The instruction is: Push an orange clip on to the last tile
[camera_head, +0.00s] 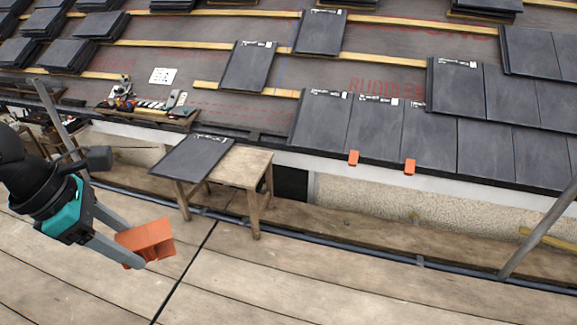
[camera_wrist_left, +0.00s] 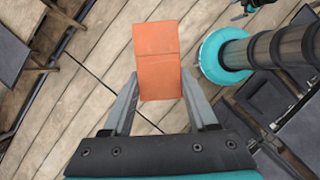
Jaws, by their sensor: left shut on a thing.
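My left gripper (camera_head: 120,240) is shut on an orange clip (camera_head: 147,241) and holds it above the plank deck at the lower left. The wrist view also shows the clip (camera_wrist_left: 157,60) between the two grey fingers (camera_wrist_left: 158,100), its far part extending beyond their tips. The bottom row of dark tiles lies on the roof edge; its leftmost tile (camera_head: 318,120) is well to the right of the gripper. Two more orange clips, a left one (camera_head: 353,158) and a right one (camera_head: 409,167), sit at the lower edge of this row. My right gripper does not show.
Tools (camera_head: 150,104) lie at the eave. A slanted metal pole (camera_head: 545,232) stands at right. The front deck is clear.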

